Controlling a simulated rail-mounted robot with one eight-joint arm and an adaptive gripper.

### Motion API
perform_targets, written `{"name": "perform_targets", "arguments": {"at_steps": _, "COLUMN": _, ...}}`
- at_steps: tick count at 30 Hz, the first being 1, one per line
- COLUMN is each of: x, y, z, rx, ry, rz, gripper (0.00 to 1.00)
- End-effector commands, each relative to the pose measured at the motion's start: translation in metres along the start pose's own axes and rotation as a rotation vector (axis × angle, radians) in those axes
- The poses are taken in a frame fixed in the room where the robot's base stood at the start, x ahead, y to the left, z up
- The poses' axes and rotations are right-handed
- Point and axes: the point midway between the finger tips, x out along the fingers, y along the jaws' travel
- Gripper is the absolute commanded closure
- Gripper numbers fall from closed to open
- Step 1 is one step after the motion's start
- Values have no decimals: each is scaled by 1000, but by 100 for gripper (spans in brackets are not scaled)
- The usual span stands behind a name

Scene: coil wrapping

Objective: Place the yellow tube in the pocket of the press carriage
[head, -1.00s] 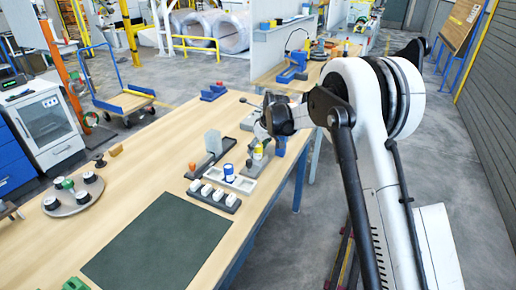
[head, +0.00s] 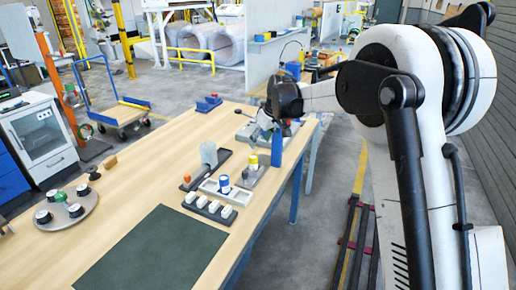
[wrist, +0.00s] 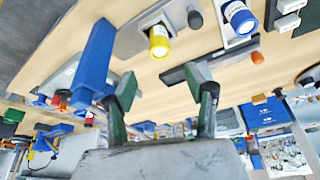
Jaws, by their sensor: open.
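The yellow tube (head: 253,161) has a white lower part and stands upright on a light grey fixture (head: 250,177) with a dark knob. The tube (wrist: 159,41) and its fixture (wrist: 150,20) also show at the top of the wrist view. I take this fixture for the press carriage, but cannot tell how deep the tube sits in its pocket. My gripper (head: 264,130) is above and beyond the tube, apart from it. In the wrist view its two fingers (wrist: 167,92) are spread with nothing between them.
A blue post (head: 277,148) stands close by my gripper. A white tray (head: 238,196) holds a blue-and-white tube (head: 224,184). In front is a dark rack with white blocks (head: 209,207); beside it, a grey upright (head: 209,154). A dark green mat (head: 150,252) lies bare.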

Motion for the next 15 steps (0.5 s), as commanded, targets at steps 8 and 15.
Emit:
{"name": "perform_targets", "arguments": {"at_steps": 8, "x": -9, "y": 0, "z": 0, "rx": 0, "ry": 0, "rz": 0, "gripper": 51}}
{"name": "perform_targets", "arguments": {"at_steps": 15, "x": -44, "y": -2, "z": 16, "rx": 41, "ry": 8, "rz": 23, "gripper": 51}}
